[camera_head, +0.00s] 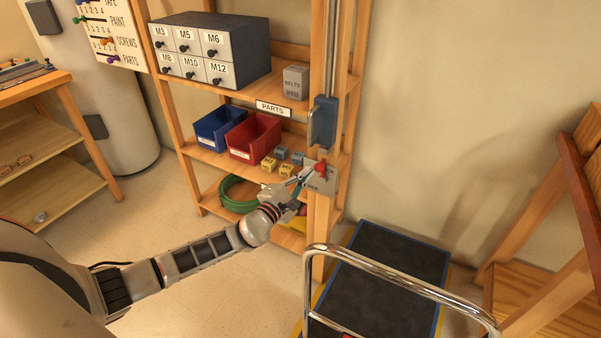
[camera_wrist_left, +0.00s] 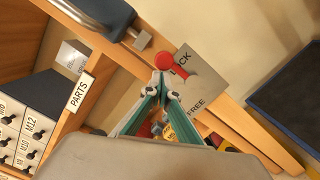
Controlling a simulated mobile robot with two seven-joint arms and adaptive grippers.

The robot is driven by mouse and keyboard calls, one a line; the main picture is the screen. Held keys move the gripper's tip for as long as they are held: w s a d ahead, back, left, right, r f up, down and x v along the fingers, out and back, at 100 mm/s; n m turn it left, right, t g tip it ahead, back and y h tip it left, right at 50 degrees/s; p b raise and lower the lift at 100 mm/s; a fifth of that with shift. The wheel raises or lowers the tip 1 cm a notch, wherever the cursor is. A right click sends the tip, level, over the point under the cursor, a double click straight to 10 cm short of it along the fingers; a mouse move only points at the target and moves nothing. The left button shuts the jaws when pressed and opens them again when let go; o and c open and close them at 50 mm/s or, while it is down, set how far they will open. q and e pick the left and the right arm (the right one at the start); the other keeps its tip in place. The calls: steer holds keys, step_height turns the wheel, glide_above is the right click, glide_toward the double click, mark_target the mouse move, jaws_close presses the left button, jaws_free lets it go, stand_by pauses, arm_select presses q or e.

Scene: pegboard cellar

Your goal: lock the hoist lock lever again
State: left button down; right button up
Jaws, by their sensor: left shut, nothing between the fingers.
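The hoist lock lever (camera_head: 321,168) is red, on a small metal plate (camera_head: 321,186) fixed to the wooden post. In the left wrist view the lever's round red knob (camera_wrist_left: 165,62) lies beside the LOCK lettering and covers part of it. The FREE lettering is lower on the plate (camera_wrist_left: 207,82), clear of the lever. My left gripper (camera_head: 301,182) is shut and empty, just left of and below the lever. In the left wrist view its fingertips (camera_wrist_left: 161,84) are just below the knob; whether they touch it I cannot tell. My right gripper is not in view.
A blue hoist block (camera_head: 323,122) with a metal handle is above the plate. Shelves at left hold a drawer cabinet (camera_head: 212,50), a blue bin (camera_head: 217,128), a red bin (camera_head: 254,138) and small boxes. A chrome rail (camera_head: 400,283) and dark-topped step (camera_head: 385,265) stand in front.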

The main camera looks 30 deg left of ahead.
arm_select(q)
steer(key=shift+d+m, duration=0.15)
steer(key=shift+m, duration=0.15)
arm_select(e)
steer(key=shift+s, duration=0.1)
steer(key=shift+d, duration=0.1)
arm_select(q)
steer(key=a+f+b, duration=0.3)
steer(key=a, duration=0.1)
steer(key=s+p, duration=0.2)
steer(key=s, duration=0.8)
steer(key=shift+s+a+r, duration=0.2)
steer(key=shift+a+r, duration=0.2)
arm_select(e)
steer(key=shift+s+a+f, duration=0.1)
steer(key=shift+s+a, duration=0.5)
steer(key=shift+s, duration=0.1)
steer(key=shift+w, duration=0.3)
